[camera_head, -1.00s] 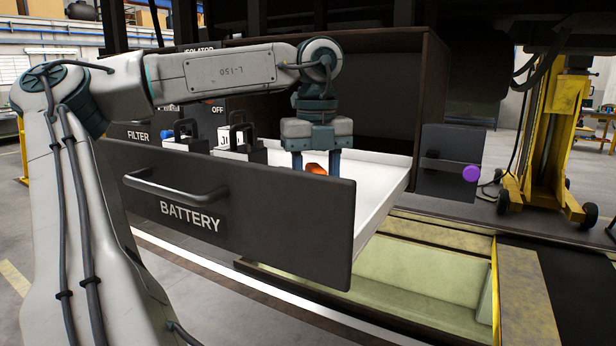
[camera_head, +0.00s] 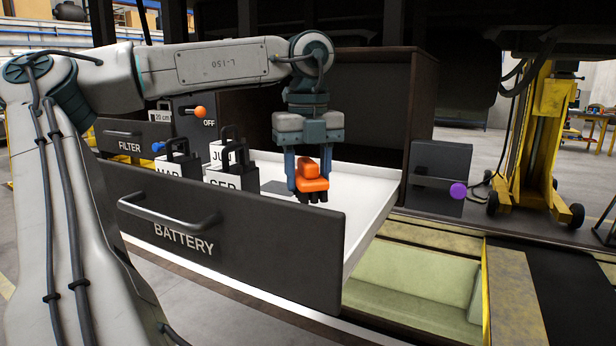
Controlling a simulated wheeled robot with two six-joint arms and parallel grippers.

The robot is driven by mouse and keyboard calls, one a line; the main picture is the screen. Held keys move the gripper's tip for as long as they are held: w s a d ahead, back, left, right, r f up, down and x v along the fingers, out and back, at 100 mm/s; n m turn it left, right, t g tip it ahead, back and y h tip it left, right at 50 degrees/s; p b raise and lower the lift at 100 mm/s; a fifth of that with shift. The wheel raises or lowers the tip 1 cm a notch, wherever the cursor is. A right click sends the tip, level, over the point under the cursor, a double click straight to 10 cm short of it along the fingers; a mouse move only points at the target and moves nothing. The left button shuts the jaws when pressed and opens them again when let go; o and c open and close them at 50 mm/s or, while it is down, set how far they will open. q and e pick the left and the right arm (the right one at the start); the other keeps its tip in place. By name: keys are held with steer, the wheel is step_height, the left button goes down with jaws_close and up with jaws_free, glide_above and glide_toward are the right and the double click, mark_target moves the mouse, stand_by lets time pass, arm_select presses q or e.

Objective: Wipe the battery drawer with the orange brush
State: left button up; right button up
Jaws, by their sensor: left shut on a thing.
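The battery drawer (camera_head: 190,225) is pulled out, with its dark front, grey handle and white inner floor (camera_head: 362,185) showing. My left gripper (camera_head: 310,185) points down over the drawer and is shut on the orange brush (camera_head: 312,178). The brush hangs upright between the fingers, its dark bristles downward. Its lower end is close to the drawer floor behind the front panel; I cannot tell whether it touches. My right gripper is not in view.
Several blocks with dark handles and month labels, such as one marked SEP (camera_head: 226,180), stand in the left of the drawer. The filter drawer (camera_head: 128,138) and an orange knob (camera_head: 200,112) are behind. A dark box with a purple knob (camera_head: 458,190) is at right.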

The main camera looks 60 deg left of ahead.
mark_target(308, 160)
arm_select(q)
steer(key=shift+r, duration=0.75)
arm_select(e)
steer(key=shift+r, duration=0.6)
arm_select(q)
steer(key=shift+r+p, duration=0.1)
steer(key=shift+p, duration=0.25)
